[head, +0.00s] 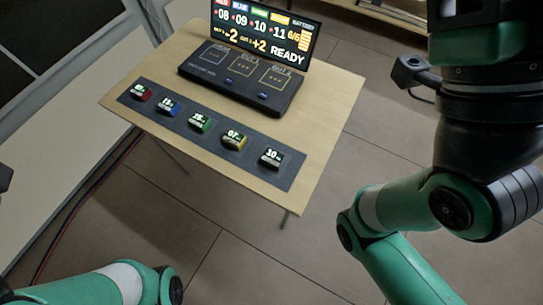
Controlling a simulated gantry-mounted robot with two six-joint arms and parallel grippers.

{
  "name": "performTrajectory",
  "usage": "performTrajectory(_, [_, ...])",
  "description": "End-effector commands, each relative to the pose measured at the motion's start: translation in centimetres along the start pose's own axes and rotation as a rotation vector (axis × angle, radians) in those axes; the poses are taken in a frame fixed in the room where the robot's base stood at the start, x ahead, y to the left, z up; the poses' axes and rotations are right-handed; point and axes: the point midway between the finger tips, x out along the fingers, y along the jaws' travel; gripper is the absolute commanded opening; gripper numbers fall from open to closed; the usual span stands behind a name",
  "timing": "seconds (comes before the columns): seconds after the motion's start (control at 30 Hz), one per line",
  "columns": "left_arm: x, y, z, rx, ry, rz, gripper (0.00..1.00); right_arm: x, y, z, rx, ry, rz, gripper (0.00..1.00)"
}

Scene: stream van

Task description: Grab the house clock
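A row of small block-shaped clocks with lit digits sits on a dark strip mat (185,120) along the table's near edge. No label naming the house clock is readable; the black one differs as the only one without a bright colour. My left arm shows at the lower left and my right arm at the right, both apart from the clocks. Neither gripper's fingertips can be seen.
The clocks' mat lies on a light wooden table (330,110). Behind it are a black console (240,80) with marked pads and a lit display (265,35) reading READY. Cables (75,208) run along the floor at left. Tiled floor (240,265) in front is clear.

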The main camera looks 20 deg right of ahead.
Motion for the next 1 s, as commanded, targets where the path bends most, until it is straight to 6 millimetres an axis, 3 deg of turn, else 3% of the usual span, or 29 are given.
performTrajectory(0.37, [0.0,0.0,0.0,0.0,0.0,0.0,0.5,0.0,0.0,0.0,0.0,0.0,0.0,0.5])
performTrajectory(0.67, [0.0,0.0,0.0,0.0,0.0,0.0,1.0,0.0,0.0,0.0,0.0,0.0,0.0,0.5])
performTrajectory(1.0, [0.0,-0.01,-0.1,-0.043,0.004,0.0,1.0,0.0,0.0,0.0,0.0,0.0,0.0,0.5])
